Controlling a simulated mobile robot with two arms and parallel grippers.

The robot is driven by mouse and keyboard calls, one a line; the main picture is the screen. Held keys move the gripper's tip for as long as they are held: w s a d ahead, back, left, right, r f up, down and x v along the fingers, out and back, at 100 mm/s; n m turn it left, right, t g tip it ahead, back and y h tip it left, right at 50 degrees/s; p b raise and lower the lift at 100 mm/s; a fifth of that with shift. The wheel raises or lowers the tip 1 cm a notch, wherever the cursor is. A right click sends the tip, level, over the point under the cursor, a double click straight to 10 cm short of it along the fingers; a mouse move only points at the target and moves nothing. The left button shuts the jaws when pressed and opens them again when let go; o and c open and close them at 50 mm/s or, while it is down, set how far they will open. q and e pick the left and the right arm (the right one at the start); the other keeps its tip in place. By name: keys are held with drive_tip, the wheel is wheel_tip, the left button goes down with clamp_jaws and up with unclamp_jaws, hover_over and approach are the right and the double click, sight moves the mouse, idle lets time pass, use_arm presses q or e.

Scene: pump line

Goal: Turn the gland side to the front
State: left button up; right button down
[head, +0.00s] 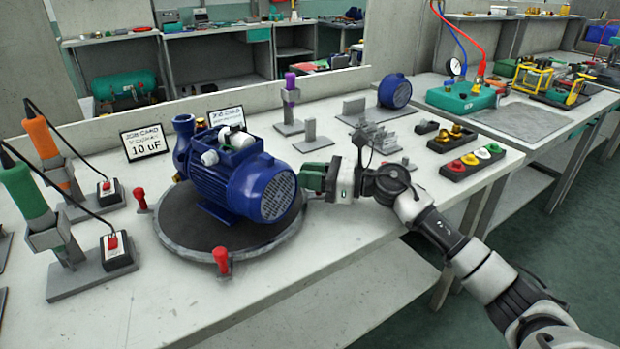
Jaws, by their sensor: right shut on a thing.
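The blue pump (240,180) stands on a dark round turntable (185,248) with a grey rim. Its ribbed motor's round fan grille faces front right, and its flanged pump end is at the back left. A pale round fitting (209,158) on the terminal box side faces front left; I cannot tell if it is the gland. Red pegs stand at the turntable's left (140,198) and front (221,261). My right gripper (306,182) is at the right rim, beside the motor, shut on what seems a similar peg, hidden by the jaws. My left gripper is out of view.
Corded tools, one orange (42,138) and one green (24,192), stand in holders at the left. Job cards (145,142) stand behind the pump. A purple-handled tool (290,88) and grey blocks are behind right. The front bench strip is clear.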

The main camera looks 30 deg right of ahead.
drive_tip(key=c, duration=1)
unclamp_jaws()
drive_tip(key=shift+s+d+f, duration=0.1)
drive_tip(key=shift+d, duration=0.05)
drive_tip(key=v, duration=0.6)
drive_tip(key=shift+s+d+b, duration=0.1)
drive_tip(key=shift+b, duration=0.3)
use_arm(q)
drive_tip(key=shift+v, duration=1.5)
use_arm(e)
drive_tip(key=shift+s+d, duration=0.25)
drive_tip(key=shift+d, duration=0.1)
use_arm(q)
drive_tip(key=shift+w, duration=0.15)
use_arm(e)
drive_tip(key=shift+c, duration=0.3)
